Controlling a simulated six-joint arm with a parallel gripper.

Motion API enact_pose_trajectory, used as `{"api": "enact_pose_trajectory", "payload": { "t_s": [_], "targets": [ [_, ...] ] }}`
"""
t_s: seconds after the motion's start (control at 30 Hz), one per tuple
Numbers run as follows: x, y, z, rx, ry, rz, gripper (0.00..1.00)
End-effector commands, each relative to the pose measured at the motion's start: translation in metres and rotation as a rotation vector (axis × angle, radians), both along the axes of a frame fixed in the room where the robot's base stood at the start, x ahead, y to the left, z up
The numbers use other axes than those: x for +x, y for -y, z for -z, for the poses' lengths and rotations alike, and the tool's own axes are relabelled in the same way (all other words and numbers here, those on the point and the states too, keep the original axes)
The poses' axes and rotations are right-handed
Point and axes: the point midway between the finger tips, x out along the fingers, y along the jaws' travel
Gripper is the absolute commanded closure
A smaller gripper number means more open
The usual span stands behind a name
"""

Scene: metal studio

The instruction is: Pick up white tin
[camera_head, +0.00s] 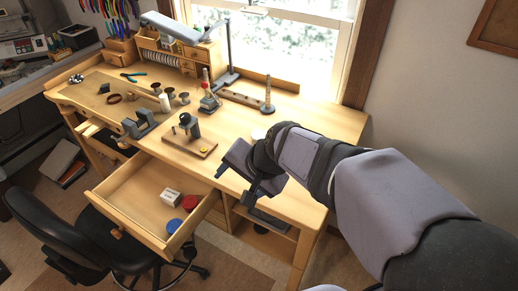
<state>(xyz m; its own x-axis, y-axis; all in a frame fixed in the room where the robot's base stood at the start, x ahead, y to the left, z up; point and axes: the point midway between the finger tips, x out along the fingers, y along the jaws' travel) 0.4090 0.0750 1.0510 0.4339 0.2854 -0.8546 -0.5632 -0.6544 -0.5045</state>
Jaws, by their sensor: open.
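A pale, round, flat-topped thing, which looks like the white tin (258,134), sits on the right part of the bench top. My arm hides part of it. My gripper (233,185) is open and empty, over the bench's front edge, in front of and a little left of the white tin. It is apart from the tin and points down and left, toward the open drawer.
A wooden board with a grey tool (188,125) stands left of my gripper. A black chair (60,235) is below.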

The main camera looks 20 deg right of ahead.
Motion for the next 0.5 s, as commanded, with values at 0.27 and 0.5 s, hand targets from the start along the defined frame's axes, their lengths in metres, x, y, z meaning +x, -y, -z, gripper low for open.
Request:
{"api": "enact_pose_trajectory", "payload": {
  "t_s": [0.27, 0.5],
  "targets": [
    [0.114, 0.006, -0.015, 0.638, 0.191, 0.781, 0.36],
    [0.154, 0.049, -0.028, 1.102, 0.226, 1.277, 0.36]
  ]
}}
